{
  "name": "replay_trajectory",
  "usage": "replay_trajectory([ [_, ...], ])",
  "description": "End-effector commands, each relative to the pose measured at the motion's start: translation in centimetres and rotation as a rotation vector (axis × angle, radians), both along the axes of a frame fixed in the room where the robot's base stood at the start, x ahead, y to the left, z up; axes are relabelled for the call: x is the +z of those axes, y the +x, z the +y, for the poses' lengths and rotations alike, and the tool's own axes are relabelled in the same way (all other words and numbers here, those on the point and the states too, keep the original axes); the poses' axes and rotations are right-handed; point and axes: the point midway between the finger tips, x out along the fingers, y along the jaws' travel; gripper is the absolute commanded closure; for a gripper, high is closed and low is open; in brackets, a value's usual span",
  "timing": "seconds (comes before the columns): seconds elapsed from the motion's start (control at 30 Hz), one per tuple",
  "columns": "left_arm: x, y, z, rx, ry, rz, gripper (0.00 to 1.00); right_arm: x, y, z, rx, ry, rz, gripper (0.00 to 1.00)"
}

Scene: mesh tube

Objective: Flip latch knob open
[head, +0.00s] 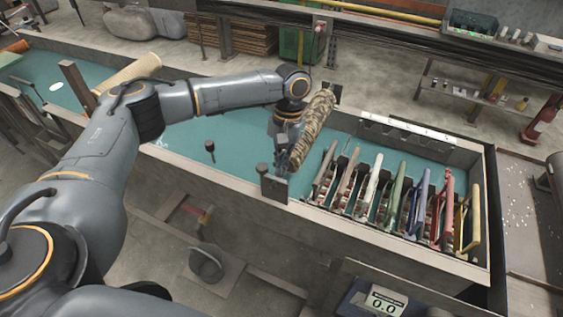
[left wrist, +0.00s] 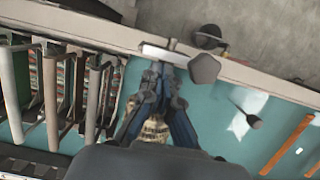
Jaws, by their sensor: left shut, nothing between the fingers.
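The latch knob (head: 262,168) is a dark faceted knob at the front wall of the teal-floored bin, beside a small metal latch plate (head: 273,187). In the left wrist view the knob (left wrist: 204,68) sits just right of the fingertips, with the pale plate (left wrist: 165,54) beyond them. My left gripper (head: 281,160) points down close to the knob and plate. Its fingers (left wrist: 158,72) are together and empty; whether they touch the latch I cannot tell. A brown mesh tube (head: 312,128) stands tilted right behind the gripper, partly hidden by the fingers in the wrist view. My right gripper is out of view.
A row of several coloured handled tools (head: 397,190) stands right of the latch. A small black knobbed pin (head: 210,146) stands on the teal floor (head: 200,170) to the left. The bin's front wall (head: 210,178) runs along the near side.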

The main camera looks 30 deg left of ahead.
Motion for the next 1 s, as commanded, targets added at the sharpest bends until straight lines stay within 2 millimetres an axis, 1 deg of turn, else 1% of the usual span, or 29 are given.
replay_trajectory([
  [0.07, 0.2, -0.1, -0.1, -0.015, -0.001, 0.002, 1.0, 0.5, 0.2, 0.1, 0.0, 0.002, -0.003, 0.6],
  [0.2, 0.6, -0.5, -0.4, -0.1, 0.0, 0.004, 1.0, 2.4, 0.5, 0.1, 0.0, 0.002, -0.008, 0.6],
  [0.3, 0.6, -0.8, -0.5, -0.175, -0.002, 0.004, 1.0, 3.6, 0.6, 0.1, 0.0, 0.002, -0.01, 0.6],
  [0.4, 0.4, -1.0, -0.7, -0.234, -0.001, 0.003, 1.0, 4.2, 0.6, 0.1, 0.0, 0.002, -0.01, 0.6],
  [0.57, 0.1, -1.1, -0.7, -0.271, -0.001, 0.001, 1.0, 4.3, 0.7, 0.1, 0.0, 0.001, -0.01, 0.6],
  [1.0, 0.0, -0.9, -0.5, -0.269, 0.001, 0.001, 1.0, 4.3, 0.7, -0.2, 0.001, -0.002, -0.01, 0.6],
])
